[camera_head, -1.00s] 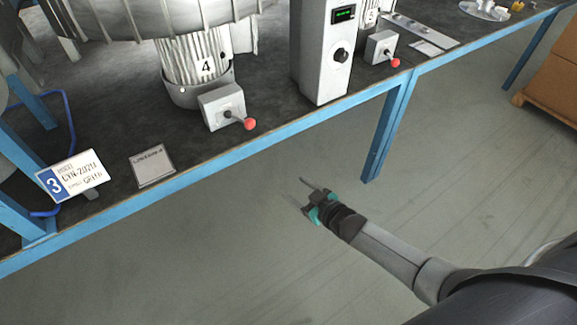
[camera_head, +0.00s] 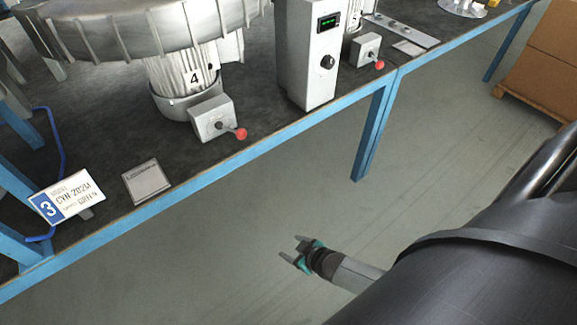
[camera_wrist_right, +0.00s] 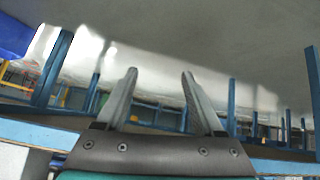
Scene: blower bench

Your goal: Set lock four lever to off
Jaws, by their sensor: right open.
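The lock four lever is a short arm with a red ball knob (camera_head: 241,134) on a grey switch box (camera_head: 213,118) near the bench's front edge. The lever points right and toward the front. The box stands in front of the blower motor marked 4 (camera_head: 180,76). My right gripper (camera_head: 291,252) is open and empty, over the floor in front of the bench and well apart from the lever. Its two fingers stand apart in the right wrist view (camera_wrist_right: 160,95), with nothing between them. My left gripper is not in view.
A grey control post (camera_head: 308,70) with a green display stands right of the lever. Another switch box with a red knob (camera_head: 379,65) is further right. Blue bench legs (camera_head: 368,135) border open floor.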

